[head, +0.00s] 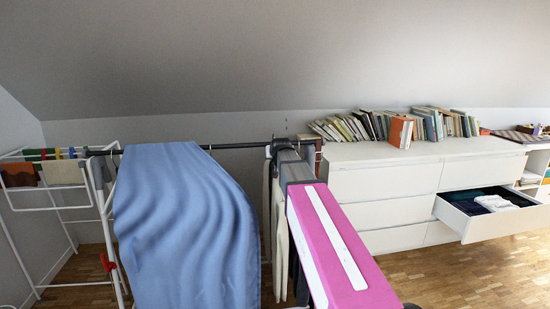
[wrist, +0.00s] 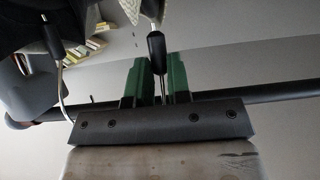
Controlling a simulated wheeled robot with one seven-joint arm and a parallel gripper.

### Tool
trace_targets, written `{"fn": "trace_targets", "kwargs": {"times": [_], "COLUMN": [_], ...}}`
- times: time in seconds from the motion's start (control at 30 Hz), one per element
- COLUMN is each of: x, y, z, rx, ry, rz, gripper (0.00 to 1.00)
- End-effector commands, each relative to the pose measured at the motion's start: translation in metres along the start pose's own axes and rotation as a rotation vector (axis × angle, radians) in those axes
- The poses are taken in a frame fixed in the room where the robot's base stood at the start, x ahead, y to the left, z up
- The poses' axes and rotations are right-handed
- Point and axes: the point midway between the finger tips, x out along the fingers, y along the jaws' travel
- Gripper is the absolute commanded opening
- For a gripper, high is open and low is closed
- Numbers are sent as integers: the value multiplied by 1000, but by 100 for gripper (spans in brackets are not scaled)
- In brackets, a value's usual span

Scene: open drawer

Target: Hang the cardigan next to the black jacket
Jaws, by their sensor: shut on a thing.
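In the wrist view my gripper (wrist: 146,78) has its green fingers closed around the black-sleeved neck of a hanger (wrist: 156,52). Cream knitted fabric, which looks like the cardigan (wrist: 132,10), shows at the top edge beside that neck. Dark fabric, probably the black jacket (wrist: 28,25), fills the upper left, with a pale hanger hook (wrist: 62,90) near the rail. The dark rail (wrist: 275,93) crosses behind my fingers; I cannot tell whether the held hook touches it. In the head view the rail (head: 235,145) runs behind my arm, which hides most of the gripper and garments.
A large blue cloth-covered panel (head: 185,225) stands left of my arm. A white drying rack (head: 45,205) is at far left. A white dresser (head: 385,182) with books (head: 400,132) stands right, its open drawer (head: 480,222) jutting out. Wooden floor (head: 490,275) is clear at lower right.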

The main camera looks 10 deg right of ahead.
Motion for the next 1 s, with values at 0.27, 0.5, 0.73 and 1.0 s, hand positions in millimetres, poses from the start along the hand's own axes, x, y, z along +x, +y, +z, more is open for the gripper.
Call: {"fn": "trace_targets", "kwargs": {"times": [0.27, 0.5, 0.73, 1.0], "x": [13, 20, 21, 21], "y": [0, 0, 0, 0], "z": [2, 14, 17, 17], "rx": [0, 0, 0, 0], "ry": [1, 1, 2, 2], "rz": [0, 0, 0, 0], "gripper": [0, 0, 0, 47]}}
